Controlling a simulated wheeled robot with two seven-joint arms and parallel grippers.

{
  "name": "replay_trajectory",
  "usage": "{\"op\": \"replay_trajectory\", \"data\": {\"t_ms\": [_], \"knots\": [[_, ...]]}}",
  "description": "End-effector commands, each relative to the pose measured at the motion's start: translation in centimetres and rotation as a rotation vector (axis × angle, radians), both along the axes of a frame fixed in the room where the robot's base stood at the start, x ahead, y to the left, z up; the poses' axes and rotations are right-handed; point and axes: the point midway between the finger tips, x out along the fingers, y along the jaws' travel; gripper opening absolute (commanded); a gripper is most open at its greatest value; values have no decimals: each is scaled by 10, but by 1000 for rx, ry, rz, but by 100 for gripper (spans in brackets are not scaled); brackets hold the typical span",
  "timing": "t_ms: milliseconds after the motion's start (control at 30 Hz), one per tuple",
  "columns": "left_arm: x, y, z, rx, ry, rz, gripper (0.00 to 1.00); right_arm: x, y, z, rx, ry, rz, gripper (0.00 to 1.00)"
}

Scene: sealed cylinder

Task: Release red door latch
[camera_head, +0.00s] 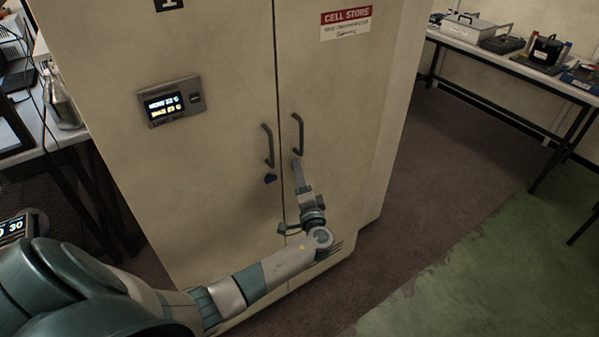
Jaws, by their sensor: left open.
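A tall beige cabinet (225,75) has two doors that meet at a vertical seam. Each door has a dark bar handle beside the seam, the left handle (268,146) and the right handle (298,134). A small dark blue knob (270,178) sits below the left handle. I cannot make out a red latch; the area behind my gripper is hidden. My left gripper (297,168) is open, pointing up the right door, with its tips just below or at the right handle. I cannot tell whether they touch it. My right gripper is out of view.
A red and white sign (346,22) is on the right door and a lit display panel (171,102) on the left. A bench with cases (468,29) stands at the back right. A cluttered table is at the left. Floor right of the cabinet is clear.

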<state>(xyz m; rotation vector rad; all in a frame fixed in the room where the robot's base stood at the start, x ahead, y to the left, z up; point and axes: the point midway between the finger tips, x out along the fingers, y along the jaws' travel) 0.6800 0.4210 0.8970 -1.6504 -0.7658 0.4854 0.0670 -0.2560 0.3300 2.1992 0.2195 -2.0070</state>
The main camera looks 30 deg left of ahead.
Motion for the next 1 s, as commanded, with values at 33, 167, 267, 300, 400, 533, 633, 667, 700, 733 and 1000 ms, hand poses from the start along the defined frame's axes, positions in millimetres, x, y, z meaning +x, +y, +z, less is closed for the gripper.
{"op": "replay_trajectory", "data": {"t_ms": [33,167,267,300,400,533,633,667,700,733,1000], "knots": [[1,1,0,1,1,0,50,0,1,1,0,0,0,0],[2,3,0,-1,-1,0,50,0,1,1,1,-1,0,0],[2,3,0,-1,-1,0,50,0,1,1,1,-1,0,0],[2,3,0,-1,-1,0,50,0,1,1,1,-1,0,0],[2,3,0,-1,-1,0,38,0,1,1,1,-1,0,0],[2,2,0,-1,-1,0,9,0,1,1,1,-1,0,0],[2,2,0,-1,1,0,9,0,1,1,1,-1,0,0],[2,2,0,0,3,1,9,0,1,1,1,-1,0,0],[2,2,1,2,8,1,9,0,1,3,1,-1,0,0],[2,2,1,4,14,1,9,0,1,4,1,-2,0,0],[1,3,6,61,155,2,9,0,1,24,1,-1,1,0]]}}
